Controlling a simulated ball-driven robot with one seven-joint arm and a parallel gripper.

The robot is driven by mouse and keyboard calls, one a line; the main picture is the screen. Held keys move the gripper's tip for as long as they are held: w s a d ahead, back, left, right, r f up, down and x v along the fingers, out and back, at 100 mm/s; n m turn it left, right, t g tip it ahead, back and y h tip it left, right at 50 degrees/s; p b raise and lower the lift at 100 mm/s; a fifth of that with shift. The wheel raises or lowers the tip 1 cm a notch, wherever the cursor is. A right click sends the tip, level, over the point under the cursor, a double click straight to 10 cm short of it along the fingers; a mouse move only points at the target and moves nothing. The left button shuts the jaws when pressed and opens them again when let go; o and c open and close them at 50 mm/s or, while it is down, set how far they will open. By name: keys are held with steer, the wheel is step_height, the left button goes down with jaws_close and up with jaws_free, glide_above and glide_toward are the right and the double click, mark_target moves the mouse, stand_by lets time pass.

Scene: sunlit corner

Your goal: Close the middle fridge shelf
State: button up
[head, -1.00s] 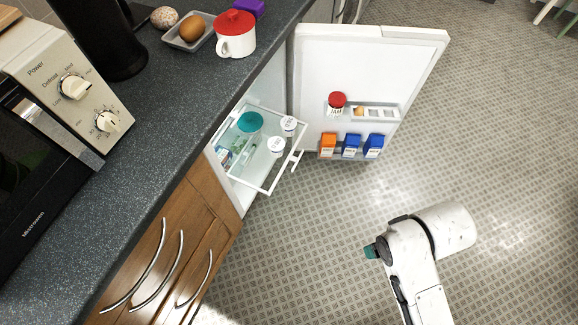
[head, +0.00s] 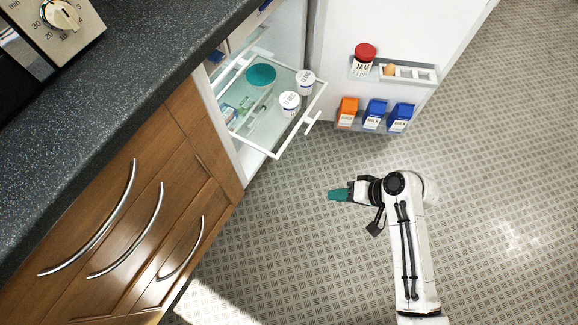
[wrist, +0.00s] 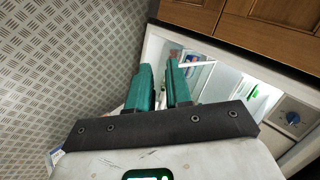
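The middle fridge shelf (head: 272,153) is a clear drawer with a white frame, pulled out of the open fridge in the head view. Its white handle (head: 312,123) is at the front right. It holds a teal-lidded container (head: 261,75), two white tubs with labels (head: 289,103) and small packets. My gripper (head: 332,194) has teal fingers, is to the front right of the shelf and points left, apart from it. In the wrist view my gripper (wrist: 159,72) is open with a narrow, empty gap. The fridge interior (wrist: 225,80) shows behind its fingers.
The open fridge door (head: 390,35) carries a red-lidded jam jar (head: 362,60), an egg rack (head: 410,72) and several cartons (head: 374,115). Wooden cabinets (head: 150,180) with curved handles stand left, under a dark counter (head: 110,105). The patterned floor (head: 480,240) is clear on the right.

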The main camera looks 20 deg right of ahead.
steer(key=w+f+m+t+b, duration=0.1)
steer(key=w+f+b, duration=0.1)
steer(key=f, duration=0.1)
steer(key=w+f+t+y+b, duration=0.1)
steer(key=w+f+b, duration=0.1)
steer(key=w+f+m+t+y+b, duration=0.1)
steer(key=w+f+b, duration=0.1)
steer(key=f+b, duration=0.1)
steer(key=shift+w+a+f+m, duration=0.15)
steer(key=shift+w+f+m, duration=0.1)
steer(key=shift+f+m, duration=0.1)
jaws_close()
steer(key=w+a+f+m+t+b, duration=0.1)
steer(key=w+a+f+b, duration=0.1)
steer(key=w, duration=0.3)
steer(key=w+a+f+m+t+b, duration=0.1)
steer(key=w+a+f+b, duration=0.1)
steer(key=w+a+b, duration=0.1)
steer(key=w+a+f+m+t+y+b, duration=0.1)
steer(key=w+a+f+b, duration=0.1)
steer(key=w, duration=0.4)
steer(key=shift+w+a+b, duration=0.3)
steer(key=shift+a+b, duration=0.4)
